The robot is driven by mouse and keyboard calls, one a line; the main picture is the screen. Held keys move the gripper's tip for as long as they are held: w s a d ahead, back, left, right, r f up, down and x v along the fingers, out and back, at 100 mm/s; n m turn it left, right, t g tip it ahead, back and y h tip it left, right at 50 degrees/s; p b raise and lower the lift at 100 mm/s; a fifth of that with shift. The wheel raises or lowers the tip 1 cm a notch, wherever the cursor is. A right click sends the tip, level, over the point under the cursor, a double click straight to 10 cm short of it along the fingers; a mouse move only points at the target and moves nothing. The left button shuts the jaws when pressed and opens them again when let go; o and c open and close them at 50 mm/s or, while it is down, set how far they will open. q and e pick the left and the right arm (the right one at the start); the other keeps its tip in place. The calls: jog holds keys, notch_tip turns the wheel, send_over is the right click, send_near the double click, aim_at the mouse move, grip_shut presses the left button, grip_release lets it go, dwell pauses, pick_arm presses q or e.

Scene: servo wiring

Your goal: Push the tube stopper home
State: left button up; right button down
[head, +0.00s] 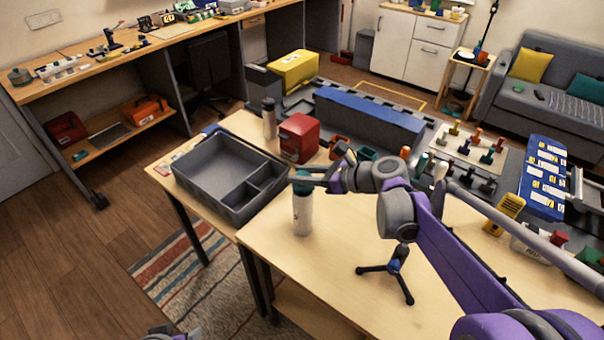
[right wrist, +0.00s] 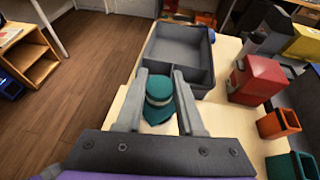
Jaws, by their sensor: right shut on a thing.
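A pale, upright tube (head: 302,216) stands on the wooden table, near its front left edge in the head view. A teal stopper (head: 302,187) is at the tube's top; how deep it sits cannot be told. My right gripper (head: 304,182) is at the stopper, with its arm coming in from the right. In the right wrist view the teal stopper (right wrist: 158,96) lies between the two grey fingers, which are shut on it. The tube is mostly hidden below it there. My left gripper does not show clearly; only a small piece of my body is at the bottom edge.
A grey divided tray (head: 212,172) is left of the tube. A red box (head: 298,138) and a grey bottle (head: 269,122) stand behind. A small black tripod (head: 390,272) stands to the right on the table.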

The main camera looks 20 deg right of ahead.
jog(key=shift+f+b, duration=0.9)
jog(key=shift+f, duration=0.45)
dwell(0.6)
jog(key=shift+c, duration=2.2)
grip_release()
jog(key=shift+r, duration=0.1)
